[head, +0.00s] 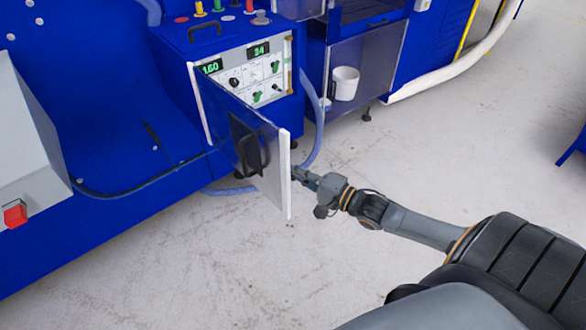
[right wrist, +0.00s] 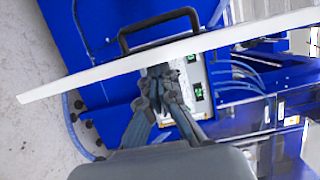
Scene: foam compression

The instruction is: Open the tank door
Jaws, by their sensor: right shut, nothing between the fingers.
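The tank door (head: 228,135) is a blue panel with a white edge, standing swung open from the blue cabinet. Its black handle (head: 248,145) is on the outer face. In the right wrist view the white door edge (right wrist: 90,80) crosses the picture, with the handle (right wrist: 158,30) on its far side. My right gripper (head: 303,177) is shut and empty, on the inner side of the door by its free edge. Its fingers (right wrist: 158,72) reach to the door; whether they touch it I cannot tell. My left gripper is not in view.
The control panel (head: 249,71) with green displays and knobs is exposed behind the door. A blue hose (head: 315,125) hangs beside the cabinet. A white cup (head: 344,84) stands in the machine at right. A grey box with a red button (head: 15,215) is at left. The floor in front is clear.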

